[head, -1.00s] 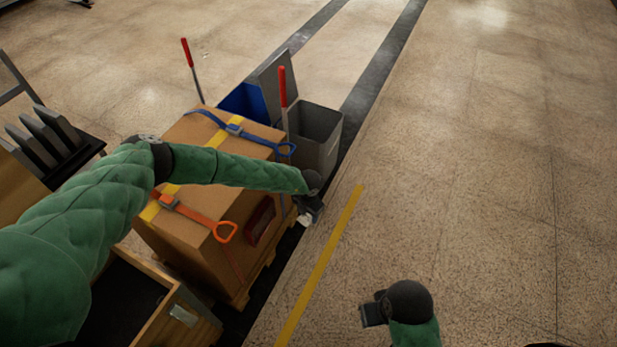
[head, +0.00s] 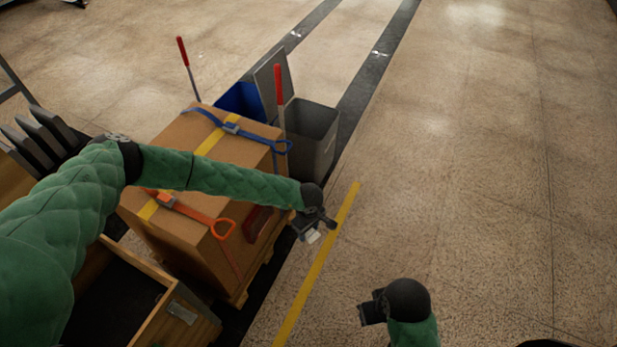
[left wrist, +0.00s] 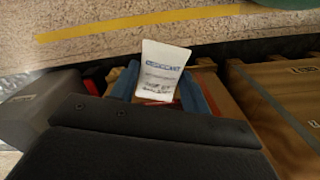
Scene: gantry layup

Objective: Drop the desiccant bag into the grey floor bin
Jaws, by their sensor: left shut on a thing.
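The desiccant bag (left wrist: 160,70) is a small white packet with blue and dark print. My left gripper (head: 314,232) is shut on it, and the bag stands up between the blue fingers in the left wrist view. In the head view the bag (head: 313,236) is a small white patch at the fingertips, beside the carton's right side and above the floor. The grey floor bin (head: 313,134) stands open behind the carton, apart from the gripper. It may be the grey shape at the left of the left wrist view. My right gripper (head: 372,309) is low in the head view; its jaws are unclear.
A strapped cardboard carton (head: 228,151) sits on a pallet. A blue bin (head: 240,100) with a raised grey lid stands left of the grey bin. Red-tipped posts (head: 278,84) rise near the carton. A wooden box (head: 140,291) is at lower left. The right floor is clear.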

